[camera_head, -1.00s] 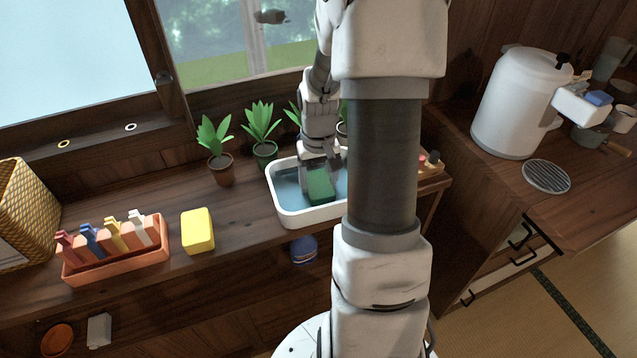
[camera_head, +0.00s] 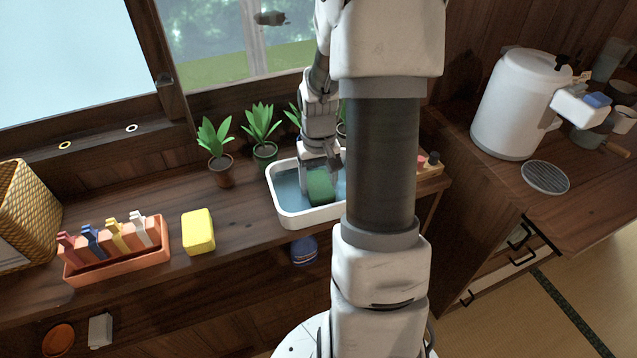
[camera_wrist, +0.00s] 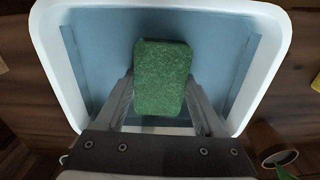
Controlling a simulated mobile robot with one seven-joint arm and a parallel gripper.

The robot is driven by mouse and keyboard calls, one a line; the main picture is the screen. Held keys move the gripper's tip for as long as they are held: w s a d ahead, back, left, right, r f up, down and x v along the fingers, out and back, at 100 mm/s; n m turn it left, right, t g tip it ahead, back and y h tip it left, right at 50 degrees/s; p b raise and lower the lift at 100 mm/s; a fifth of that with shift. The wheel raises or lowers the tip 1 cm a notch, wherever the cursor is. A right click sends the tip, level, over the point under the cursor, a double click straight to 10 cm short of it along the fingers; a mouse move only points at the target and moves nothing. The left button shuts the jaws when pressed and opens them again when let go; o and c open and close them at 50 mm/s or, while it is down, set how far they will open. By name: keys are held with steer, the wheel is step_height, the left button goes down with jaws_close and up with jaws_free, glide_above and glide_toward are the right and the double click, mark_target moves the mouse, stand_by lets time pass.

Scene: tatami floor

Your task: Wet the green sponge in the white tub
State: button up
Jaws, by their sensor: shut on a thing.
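The green sponge (camera_head: 320,186) is between the fingers of my gripper (camera_head: 318,172), which is shut on it. The wrist view shows the sponge (camera_wrist: 162,78) with a finger of my gripper (camera_wrist: 160,100) against each side. The white tub (camera_head: 310,217) stands on the wooden counter with blue water in it. The sponge is inside the tub's outline; I cannot tell how deep it sits in the water. The tub's white rim (camera_wrist: 48,60) surrounds the sponge in the wrist view. My arm hides the tub's right end in the head view.
A yellow sponge (camera_head: 198,232) lies left of the tub. An orange rack (camera_head: 118,262) with coloured clips stands farther left. Potted plants (camera_head: 263,140) line the back by the window. A white cooker (camera_head: 517,103) stands on the right counter. Bare counter lies between yellow sponge and tub.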

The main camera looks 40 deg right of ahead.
mark_target(318, 184)
steer(key=shift+r+p, duration=2.45)
steer(key=shift+r, duration=0.9)
steer(key=shift+w, duration=0.1)
